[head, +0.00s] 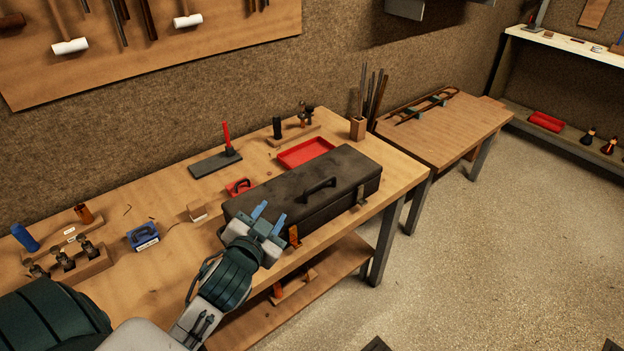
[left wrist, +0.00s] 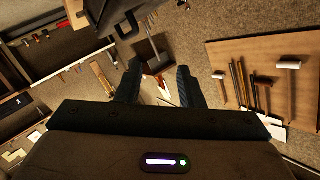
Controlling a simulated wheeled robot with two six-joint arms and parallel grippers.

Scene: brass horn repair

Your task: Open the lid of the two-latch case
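The dark case (head: 345,165) lies on the workbench with its lid down and a black handle (head: 318,188) on top. Two latches show on its front side: the left latch (head: 294,236) looks orange, the right latch (head: 361,195) brass-coloured. Whether either latch is fastened is too small to tell. My left gripper (head: 268,214) is open, its two blue-tipped fingers apart over the case's near left part, close to the left latch. I cannot tell whether it touches the case. In the left wrist view the fingers (left wrist: 158,85) are apart with nothing gripped. My right gripper is out of view.
On the workbench (head: 165,205), a red tray (head: 305,153) and a pot of rods (head: 358,128) stand behind the case. A small red item (head: 238,187) and a blue item (head: 143,236) lie left of it. A lower shelf (head: 310,290) runs beneath. Floor is open to the right.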

